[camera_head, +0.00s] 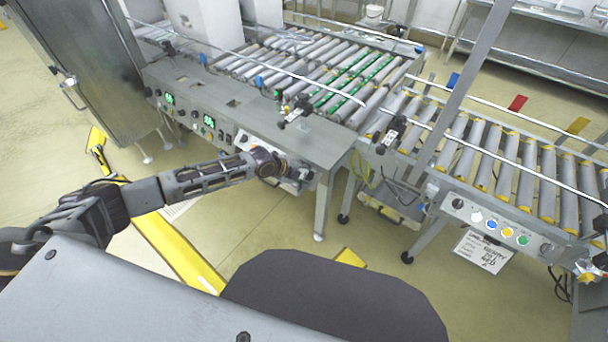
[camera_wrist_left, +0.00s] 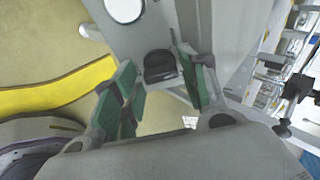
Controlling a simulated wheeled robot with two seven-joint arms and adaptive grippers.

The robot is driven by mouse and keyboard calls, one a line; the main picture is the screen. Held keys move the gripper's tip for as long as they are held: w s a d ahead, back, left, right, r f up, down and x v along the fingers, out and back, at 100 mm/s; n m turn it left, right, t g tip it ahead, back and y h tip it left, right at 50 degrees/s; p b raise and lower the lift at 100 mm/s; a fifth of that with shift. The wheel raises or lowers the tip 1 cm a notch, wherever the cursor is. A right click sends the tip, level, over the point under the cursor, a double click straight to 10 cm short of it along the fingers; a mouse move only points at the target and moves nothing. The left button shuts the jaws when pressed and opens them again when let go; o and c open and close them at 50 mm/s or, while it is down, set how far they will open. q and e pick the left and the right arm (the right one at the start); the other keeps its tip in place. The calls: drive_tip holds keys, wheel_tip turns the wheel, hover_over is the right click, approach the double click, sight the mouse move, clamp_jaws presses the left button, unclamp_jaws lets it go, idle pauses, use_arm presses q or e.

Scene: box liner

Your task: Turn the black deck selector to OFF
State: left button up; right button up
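The black deck selector knob (camera_wrist_left: 160,66) shows in the left wrist view on a grey panel, between the two green-padded fingers of my left gripper (camera_wrist_left: 160,85). The fingers are apart, one on each side of the knob; I cannot tell whether either touches it. In the head view my left gripper (camera_head: 287,172) is at the right end of the panel under the roller deck, and it hides the knob there. The knob's position marks are not readable. My right gripper is not in view.
A white round part (camera_wrist_left: 125,8) sits beside the knob on the panel. The control panel (camera_head: 228,120) with green displays runs left. A second panel (camera_head: 495,225) with coloured buttons is on the right conveyor. A steel cabinet (camera_head: 85,70) stands at left. Yellow floor marking (camera_head: 180,250) lies below.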

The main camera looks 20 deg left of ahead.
use_arm(q)
drive_tip(key=shift+o, duration=0.6)
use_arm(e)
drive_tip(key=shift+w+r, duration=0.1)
use_arm(q)
drive_tip(key=shift+n, duration=0.5)
drive_tip(key=shift+s+n+t, duration=0.1)
drive_tip(key=shift+n+t, duration=0.4)
drive_tip(key=shift+n, duration=1.2)
drive_tip(key=shift+f+n+t, duration=0.1)
drive_tip(key=shift+n+t, duration=0.4)
drive_tip(key=shift+n, duration=1.6)
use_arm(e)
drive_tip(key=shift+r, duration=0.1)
use_arm(q)
drive_tip(key=shift+n, duration=0.3)
